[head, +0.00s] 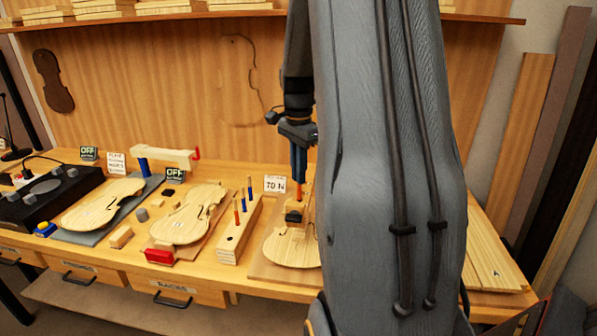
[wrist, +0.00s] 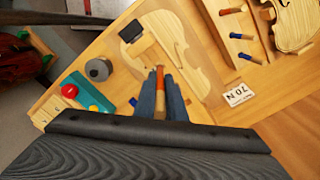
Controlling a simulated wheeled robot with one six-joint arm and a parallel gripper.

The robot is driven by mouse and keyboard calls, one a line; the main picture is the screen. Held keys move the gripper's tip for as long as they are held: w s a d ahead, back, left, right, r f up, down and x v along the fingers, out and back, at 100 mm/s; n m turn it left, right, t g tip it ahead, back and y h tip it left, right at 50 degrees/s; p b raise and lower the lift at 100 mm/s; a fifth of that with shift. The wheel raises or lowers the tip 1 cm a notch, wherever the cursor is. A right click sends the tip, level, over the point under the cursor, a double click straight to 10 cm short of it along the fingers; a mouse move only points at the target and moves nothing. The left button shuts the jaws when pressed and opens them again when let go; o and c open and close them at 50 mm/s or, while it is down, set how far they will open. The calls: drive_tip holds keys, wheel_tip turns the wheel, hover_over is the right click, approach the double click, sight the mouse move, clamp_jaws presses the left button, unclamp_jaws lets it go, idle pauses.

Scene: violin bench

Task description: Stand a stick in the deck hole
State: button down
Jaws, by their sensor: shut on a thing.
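My gripper (head: 299,172) points down over the pale violin plate (head: 288,252) at the bench's middle right. It is shut on an orange-brown stick (head: 298,190), held upright with its lower part showing below the fingers. The stick also shows between the fingers (wrist: 160,80) in the wrist view, over the violin plate (wrist: 170,35). A black block (head: 293,217) sits on or just above the plate, close to the stick's lower end. The hole is hidden, and I cannot tell whether the stick touches the plate.
A wooden rack (head: 231,247) left of the plate holds several upright orange and blue sticks. A "70 N" sign (head: 275,184) stands behind. A second violin plate (head: 190,218) lies further left. The wrist view shows a grey cylinder (wrist: 98,69) and a red button (wrist: 69,91) near the plate.

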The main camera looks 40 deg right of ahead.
sight(299, 200)
drive_tip(key=shift+f+b, duration=1.8)
drive_tip(key=shift+f, duration=2.1)
drive_tip(key=shift+r, duration=0.15)
drive_tip(key=shift+r+p, duration=2.75)
drive_tip(key=shift+r, duration=0.75)
drive_tip(key=shift+p, duration=0.45)
